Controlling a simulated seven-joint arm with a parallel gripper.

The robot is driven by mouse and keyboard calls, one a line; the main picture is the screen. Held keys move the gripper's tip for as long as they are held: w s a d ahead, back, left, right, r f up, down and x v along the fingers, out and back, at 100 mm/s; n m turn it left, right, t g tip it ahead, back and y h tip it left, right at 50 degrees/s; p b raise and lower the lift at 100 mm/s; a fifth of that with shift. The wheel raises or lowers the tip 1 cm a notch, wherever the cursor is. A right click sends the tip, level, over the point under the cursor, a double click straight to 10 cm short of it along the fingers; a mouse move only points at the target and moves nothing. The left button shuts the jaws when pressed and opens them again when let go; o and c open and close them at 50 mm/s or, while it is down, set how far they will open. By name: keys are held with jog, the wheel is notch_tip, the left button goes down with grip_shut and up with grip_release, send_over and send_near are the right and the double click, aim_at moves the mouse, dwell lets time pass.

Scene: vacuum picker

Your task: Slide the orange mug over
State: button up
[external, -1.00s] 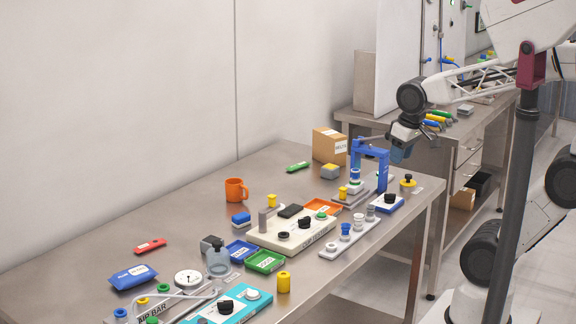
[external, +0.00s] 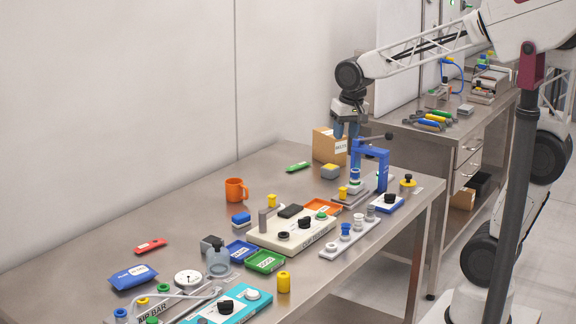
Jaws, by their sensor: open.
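The orange mug (external: 235,190) stands upright on the steel table, left of the table's middle toward the wall side, with its handle to the right. My gripper (external: 346,130) is open and points down above the far end of the table. It is in front of the cardboard box, well to the right of and beyond the mug, and apart from it.
A green object (external: 298,166) lies between box and mug. A cream control panel (external: 290,230) is right of the mug. Table left of the mug is clear.

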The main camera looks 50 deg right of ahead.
jog(key=w+f+m, duration=0.2)
jog(key=w+m, duration=0.1)
jog(key=w, duration=0.9)
jog(key=m+g, duration=0.2)
jog(key=m, duration=0.7)
send_over(232, 188)
jog(key=w+d, duration=0.3)
notch_tip(232, 188, down, 18)
jog(key=shift+f, duration=0.25)
jog(key=shift+s+f, duration=0.1)
jog(key=shift+f, duration=3.8)
jog(key=shift+c, duration=0.3)
grip_shut()
